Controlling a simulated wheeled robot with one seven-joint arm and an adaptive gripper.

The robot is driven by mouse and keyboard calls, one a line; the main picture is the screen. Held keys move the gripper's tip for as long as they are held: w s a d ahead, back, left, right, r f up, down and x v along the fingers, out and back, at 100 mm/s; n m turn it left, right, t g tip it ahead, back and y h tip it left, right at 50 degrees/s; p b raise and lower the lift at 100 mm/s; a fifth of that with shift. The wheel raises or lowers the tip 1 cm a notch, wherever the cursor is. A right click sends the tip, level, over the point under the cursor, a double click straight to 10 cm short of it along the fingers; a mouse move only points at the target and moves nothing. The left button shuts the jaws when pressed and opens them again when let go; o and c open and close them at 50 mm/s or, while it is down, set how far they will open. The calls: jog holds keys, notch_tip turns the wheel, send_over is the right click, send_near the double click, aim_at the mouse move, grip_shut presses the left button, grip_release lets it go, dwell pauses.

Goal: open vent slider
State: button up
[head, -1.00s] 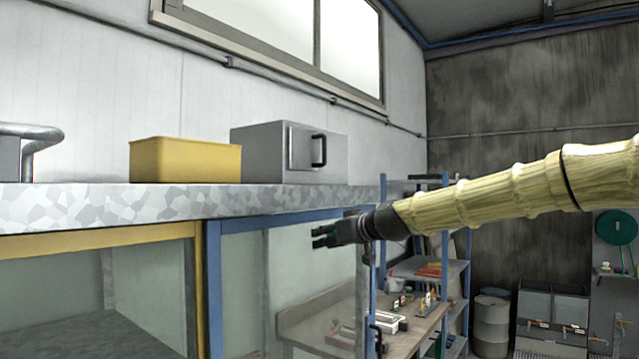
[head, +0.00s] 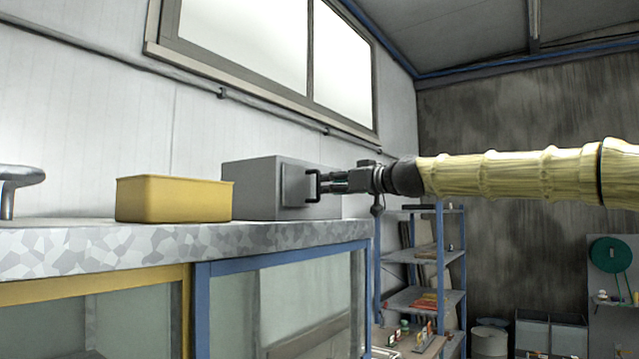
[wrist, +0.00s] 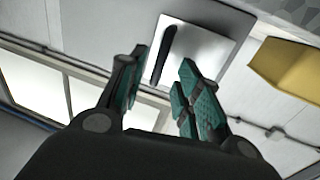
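A grey box (head: 250,188) sits on the speckled ledge against the wall. Its front has a grey plate (head: 294,184) with a black bar handle (head: 312,187); I take this to be the vent slider. My gripper (head: 328,183) reaches in from the right, its fingertips at the handle. In the wrist view the teal-padded fingers (wrist: 160,68) are spread apart. The black handle (wrist: 164,52) shows between the fingertips on the pale plate (wrist: 203,52). I cannot tell whether a finger touches it.
A yellow bin (head: 175,199) stands on the ledge (head: 130,245) left of the box. A window (head: 270,50) is above. Blue shelving (head: 438,260) stands behind and below my arm. A metal pipe handle (head: 20,175) is at the far left.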

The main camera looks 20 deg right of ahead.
aim_at(319, 195)
jog(key=shift+p+x, duration=1.1)
jog(key=shift+x, duration=1.85)
grip_shut()
